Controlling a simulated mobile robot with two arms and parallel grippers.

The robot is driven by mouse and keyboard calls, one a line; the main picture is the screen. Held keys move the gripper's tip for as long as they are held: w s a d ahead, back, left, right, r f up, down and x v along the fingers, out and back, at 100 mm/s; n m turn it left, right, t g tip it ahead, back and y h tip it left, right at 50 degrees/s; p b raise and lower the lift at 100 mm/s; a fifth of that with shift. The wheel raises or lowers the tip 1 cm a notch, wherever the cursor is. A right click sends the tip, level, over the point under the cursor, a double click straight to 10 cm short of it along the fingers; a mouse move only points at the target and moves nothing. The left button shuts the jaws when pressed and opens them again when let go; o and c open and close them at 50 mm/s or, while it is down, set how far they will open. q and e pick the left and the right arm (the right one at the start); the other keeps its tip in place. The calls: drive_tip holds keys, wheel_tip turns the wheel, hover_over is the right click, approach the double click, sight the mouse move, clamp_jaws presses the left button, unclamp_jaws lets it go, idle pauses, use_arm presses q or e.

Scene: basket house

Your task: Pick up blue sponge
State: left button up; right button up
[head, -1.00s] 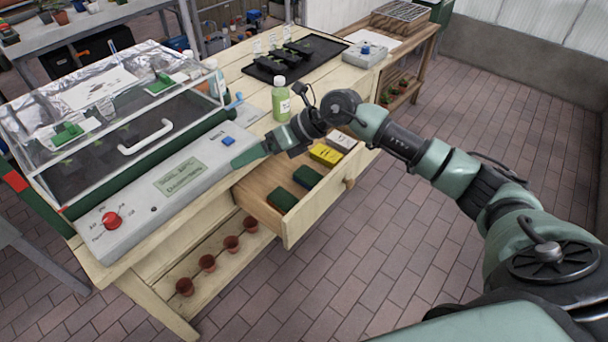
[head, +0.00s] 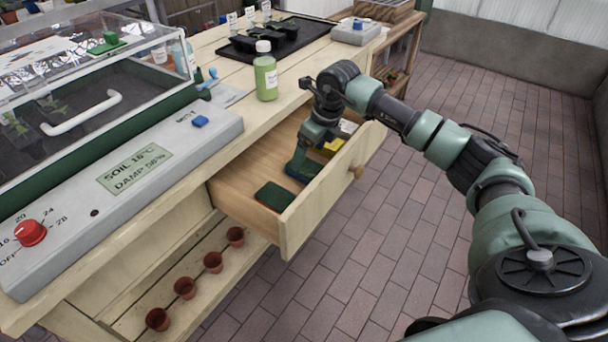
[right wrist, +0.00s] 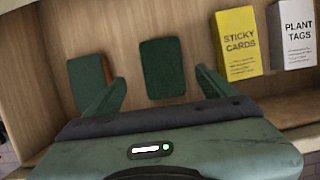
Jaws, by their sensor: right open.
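The blue sponge (head: 297,176) lies in the open drawer (head: 237,187), its blue side partly hidden behind my right gripper (head: 303,158) in the head view. In the right wrist view its top is dark green, and the sponge (right wrist: 162,68) lies flat between and ahead of the two spread fingertips of my right gripper (right wrist: 161,82). The gripper is open and empty, pointing down over the drawer. A second green-topped sponge (head: 275,196), with a brownish edge, lies to the left; it also shows in the right wrist view (right wrist: 88,80), close to the left finger. My left gripper is not in view.
Yellow sticky cards (right wrist: 238,42) and a white plant tags pack (right wrist: 293,35) lie right of the sponges. The drawer's front wall (head: 330,190) rises beside the gripper. A green bottle (head: 265,75) stands on the bench above, near a grey control panel (head: 120,190).

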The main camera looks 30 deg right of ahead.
sight(306, 166)
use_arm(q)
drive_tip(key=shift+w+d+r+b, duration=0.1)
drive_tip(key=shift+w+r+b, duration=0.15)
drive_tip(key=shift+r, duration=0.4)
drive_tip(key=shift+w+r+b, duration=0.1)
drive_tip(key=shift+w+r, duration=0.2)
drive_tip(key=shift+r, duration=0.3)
use_arm(e)
drive_tip(key=shift+d+x, duration=0.15)
drive_tip(key=shift+x, duration=1.45)
drive_tip(key=shift+d+x, duration=0.2)
drive_tip(key=shift+x, duration=1.35)
drive_tip(key=shift+s+f, duration=0.15)
drive_tip(key=shift+f, duration=0.05)
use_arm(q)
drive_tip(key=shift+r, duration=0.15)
use_arm(e)
drive_tip(key=c, duration=1.4)
drive_tip(key=shift+r, duration=0.1)
drive_tip(key=shift+r, duration=0.3)
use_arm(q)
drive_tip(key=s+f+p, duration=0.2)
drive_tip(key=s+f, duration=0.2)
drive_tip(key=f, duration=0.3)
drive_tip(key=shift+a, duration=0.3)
use_arm(e)
wheel_tip(306, 166, up, 19)
drive_tip(key=shift+r, duration=0.2)
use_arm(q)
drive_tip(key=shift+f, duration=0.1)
